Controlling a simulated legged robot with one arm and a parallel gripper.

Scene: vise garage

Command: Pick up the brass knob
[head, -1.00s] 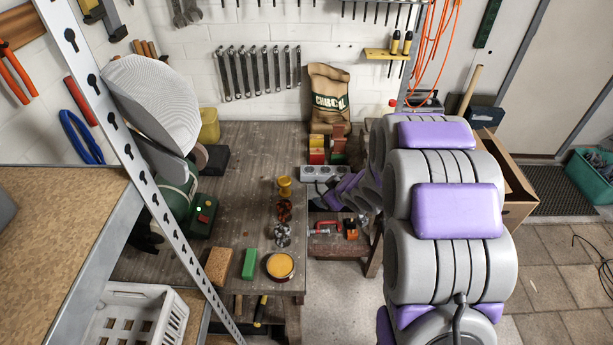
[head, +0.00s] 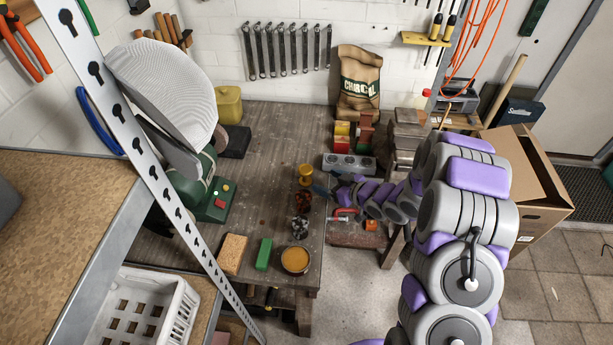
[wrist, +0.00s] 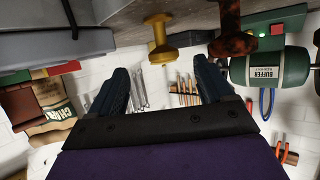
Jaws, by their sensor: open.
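The brass knob (head: 305,175) stands on the wooden workbench near its right edge, first in a row of knobs. In the wrist view, which is upside down, the brass knob (wrist: 160,38) hangs from the bench top at the picture's upper middle. My gripper (wrist: 164,76) is open and empty. Its two dark blue fingers are spread to either side below the knob in the picture, with the knob lined up between them and not held. In the head view my gripper (head: 322,186) is small, just right of the knob, and its fingertips are hard to make out.
A red-brown knob (head: 303,199) stands close to the brass one, with a silver knob (head: 300,227) beyond it toward the front. A grey block with round recesses (head: 349,164) lies behind my arm. The green buffer (head: 205,190) stands left. The bench middle is clear.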

